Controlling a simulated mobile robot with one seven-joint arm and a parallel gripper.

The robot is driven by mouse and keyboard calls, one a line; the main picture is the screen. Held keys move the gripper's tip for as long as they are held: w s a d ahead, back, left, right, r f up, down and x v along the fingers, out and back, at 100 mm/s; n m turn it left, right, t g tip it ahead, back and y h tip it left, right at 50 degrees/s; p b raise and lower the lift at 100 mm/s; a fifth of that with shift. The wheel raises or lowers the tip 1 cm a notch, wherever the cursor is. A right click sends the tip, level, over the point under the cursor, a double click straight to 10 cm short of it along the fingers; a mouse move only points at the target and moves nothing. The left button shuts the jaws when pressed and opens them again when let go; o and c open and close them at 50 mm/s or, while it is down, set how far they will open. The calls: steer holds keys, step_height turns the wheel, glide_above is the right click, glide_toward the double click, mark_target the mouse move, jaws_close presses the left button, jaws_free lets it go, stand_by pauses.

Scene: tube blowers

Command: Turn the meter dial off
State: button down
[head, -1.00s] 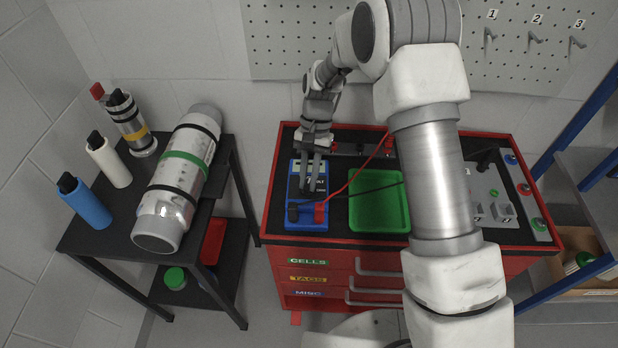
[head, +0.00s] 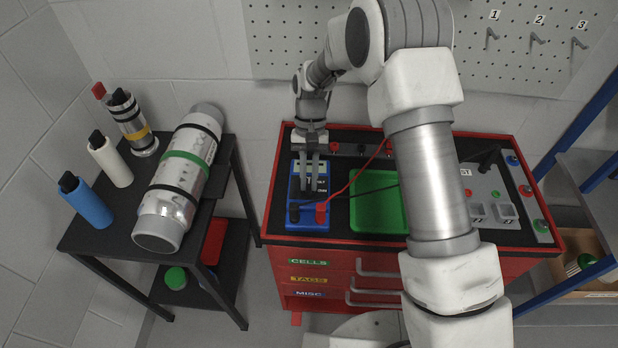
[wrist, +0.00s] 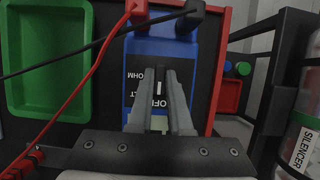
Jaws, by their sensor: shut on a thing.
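The blue meter (head: 308,226) lies on the red cabinet's black top, left of the green tray. It also shows in the wrist view (wrist: 160,46), with white OFF and OHM lettering on its black face. The dial (wrist: 159,88) is a small dark knob with a white mark, between my fingers and mostly hidden by them. The white mark runs roughly along the fingers, close to the OFF lettering. My gripper (head: 309,189) reaches down onto the meter's face from behind and is shut on the dial. It also shows in the wrist view (wrist: 162,73).
A red lead (wrist: 95,80) and a black lead plug into the meter's front end and run across the green tray (wrist: 45,115). A side table (head: 120,215) with a large silver cylinder (head: 178,180) and bottles stands to the left.

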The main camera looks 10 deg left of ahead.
steer(key=c, duration=0.8)
jaws_free()
steer(key=shift+c, duration=0.2)
steer(key=v, duration=1.7)
steer(key=shift+r, duration=0.25)
steer(key=shift+s, duration=0.1)
